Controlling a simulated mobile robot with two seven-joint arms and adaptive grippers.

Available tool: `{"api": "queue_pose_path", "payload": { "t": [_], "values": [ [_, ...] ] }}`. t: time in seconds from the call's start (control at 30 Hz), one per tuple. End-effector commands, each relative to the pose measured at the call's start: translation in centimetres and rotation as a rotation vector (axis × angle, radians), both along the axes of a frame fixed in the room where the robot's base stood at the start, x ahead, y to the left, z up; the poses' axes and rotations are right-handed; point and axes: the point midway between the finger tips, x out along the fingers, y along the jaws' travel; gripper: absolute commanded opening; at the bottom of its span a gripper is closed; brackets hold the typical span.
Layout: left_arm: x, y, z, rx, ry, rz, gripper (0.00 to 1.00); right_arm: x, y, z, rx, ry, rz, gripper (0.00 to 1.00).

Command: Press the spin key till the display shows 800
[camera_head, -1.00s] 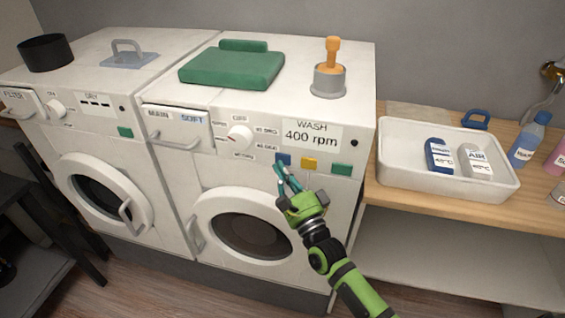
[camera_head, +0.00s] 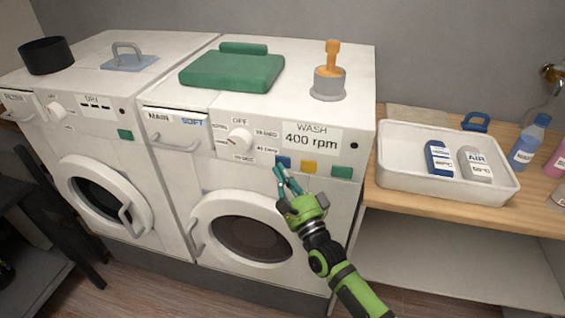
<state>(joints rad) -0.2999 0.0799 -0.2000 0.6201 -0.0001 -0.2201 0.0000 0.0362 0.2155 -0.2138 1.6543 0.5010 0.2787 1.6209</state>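The washer's display (camera_head: 311,138) reads "WASH" and "400 rpm". Below it sit a blue key (camera_head: 284,161), a yellow key (camera_head: 309,167) and a green key (camera_head: 341,172); I can read no key label, so I cannot tell which is the spin key. My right gripper (camera_head: 281,171) has its narrow teal fingers together and holds nothing. Its tips are just below the blue key and overlap its lower edge in the head view; I cannot tell whether they touch it. My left gripper is out of view.
Left of the display are a dial (camera_head: 240,139) and a drawer handle (camera_head: 176,142). The washer door (camera_head: 246,236) is below. A dryer (camera_head: 90,160) stands at left. A white tray (camera_head: 400,182) with bottles is on the wooden counter at right.

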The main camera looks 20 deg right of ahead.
Motion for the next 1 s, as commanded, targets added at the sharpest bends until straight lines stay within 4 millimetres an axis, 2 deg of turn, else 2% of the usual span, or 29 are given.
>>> {"api": "queue_pose_path", "payload": {
  "t": [1.0],
  "values": [
    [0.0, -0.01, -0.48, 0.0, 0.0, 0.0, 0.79, 0.73, -0.5, -0.01, 0.0, 0.0, 0.0, 0.0]
  ]
}}
